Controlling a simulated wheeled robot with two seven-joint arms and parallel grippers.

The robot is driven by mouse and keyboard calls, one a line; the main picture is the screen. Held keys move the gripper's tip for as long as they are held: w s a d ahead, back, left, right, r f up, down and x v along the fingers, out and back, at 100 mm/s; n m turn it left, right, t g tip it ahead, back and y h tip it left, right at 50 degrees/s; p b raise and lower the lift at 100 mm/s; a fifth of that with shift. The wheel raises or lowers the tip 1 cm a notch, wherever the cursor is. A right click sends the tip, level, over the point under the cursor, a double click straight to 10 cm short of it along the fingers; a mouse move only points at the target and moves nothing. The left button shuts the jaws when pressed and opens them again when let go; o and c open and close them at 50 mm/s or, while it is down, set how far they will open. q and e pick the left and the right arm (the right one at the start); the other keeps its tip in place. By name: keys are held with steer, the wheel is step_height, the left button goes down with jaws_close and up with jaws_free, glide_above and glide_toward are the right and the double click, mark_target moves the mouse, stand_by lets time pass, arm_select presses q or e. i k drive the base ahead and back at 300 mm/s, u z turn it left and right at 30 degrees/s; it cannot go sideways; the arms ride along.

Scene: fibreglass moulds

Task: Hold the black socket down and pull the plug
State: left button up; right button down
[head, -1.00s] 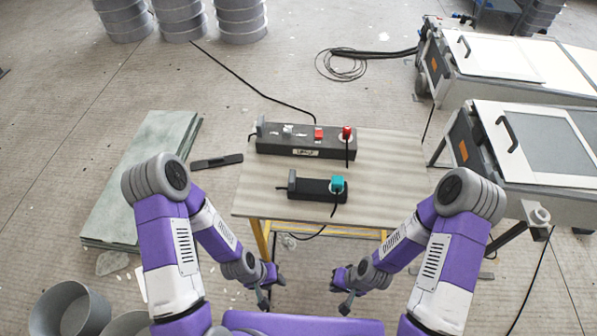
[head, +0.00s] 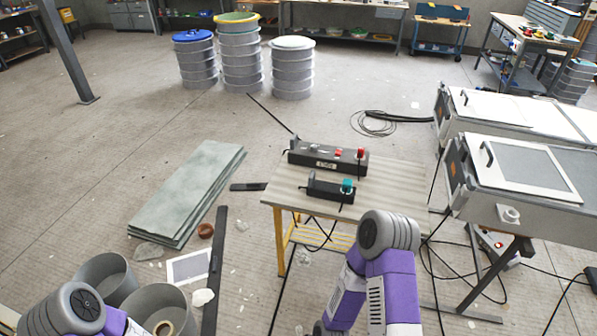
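The black socket (head: 326,191) is a small dark block lying on the near part of the table. A grey upright piece stands at its left end. A teal plug (head: 347,186) sits at its right end, and a black cable hangs over the table's near edge. My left arm shows only at the bottom left corner, and its gripper is out of the picture. My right arm rises at the bottom, in front of the table's near right part, and its gripper is out of the picture too. Neither arm appears to touch the socket or plug.
A longer dark socket box (head: 328,163) with red plugs lies behind, on the table (head: 400,190). White-lidded units (head: 520,170) stand close at right. Cables cross the floor.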

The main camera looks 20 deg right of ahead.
mark_target(347, 184)
steer(key=z, duration=0.75)
steer(key=i, duration=0.65)
steer(key=z, duration=0.7)
